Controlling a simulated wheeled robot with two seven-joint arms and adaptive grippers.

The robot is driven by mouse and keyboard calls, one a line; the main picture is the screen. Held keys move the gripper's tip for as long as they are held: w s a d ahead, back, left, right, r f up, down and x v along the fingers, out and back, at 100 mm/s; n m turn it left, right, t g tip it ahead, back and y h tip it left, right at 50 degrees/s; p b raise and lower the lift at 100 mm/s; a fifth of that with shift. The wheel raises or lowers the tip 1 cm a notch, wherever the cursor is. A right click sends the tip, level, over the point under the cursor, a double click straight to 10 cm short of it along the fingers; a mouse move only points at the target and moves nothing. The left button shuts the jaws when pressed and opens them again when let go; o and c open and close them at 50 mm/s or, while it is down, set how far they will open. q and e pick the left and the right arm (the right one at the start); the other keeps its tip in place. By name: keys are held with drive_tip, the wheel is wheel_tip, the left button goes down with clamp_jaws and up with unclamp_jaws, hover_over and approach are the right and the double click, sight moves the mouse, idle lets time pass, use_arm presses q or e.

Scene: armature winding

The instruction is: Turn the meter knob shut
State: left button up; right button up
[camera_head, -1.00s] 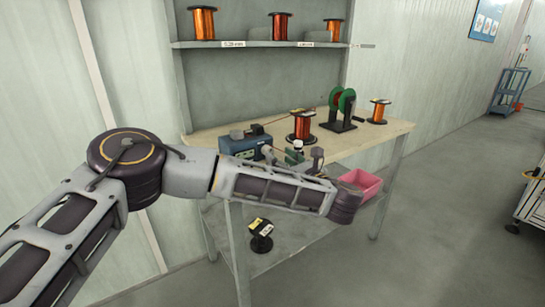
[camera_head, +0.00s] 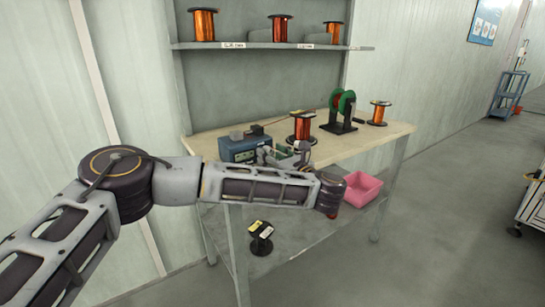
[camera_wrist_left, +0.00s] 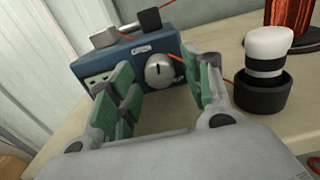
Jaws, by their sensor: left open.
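The meter is a blue box (camera_head: 238,149) near the left end of the workbench. In the left wrist view the meter (camera_wrist_left: 128,62) fills the upper middle, with a round silver knob (camera_wrist_left: 159,71) on its front face. The knob's slot looks near upright. My left gripper (camera_wrist_left: 160,95) is open, its green-padded fingers spread to either side of the knob in that view. The knob appears beyond the fingertips, with no contact seen. In the head view the left gripper (camera_head: 286,155) is small and partly hidden by my own wrist. My right gripper does not show.
A white-topped black cylinder (camera_wrist_left: 269,52) stands close to the right finger. A copper wire spool (camera_head: 302,127), a green-wheeled winder (camera_head: 343,108) and another spool (camera_head: 378,113) stand on the bench (camera_head: 387,131).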

use_arm(q)
drive_tip(key=c, duration=1)
drive_tip(key=shift+c, duration=0.2)
drive_tip(key=shift+m, duration=1.4)
drive_tip(key=o, duration=1)
drive_tip(key=shift+o, duration=0.2)
drive_tip(key=shift+s, duration=0.1)
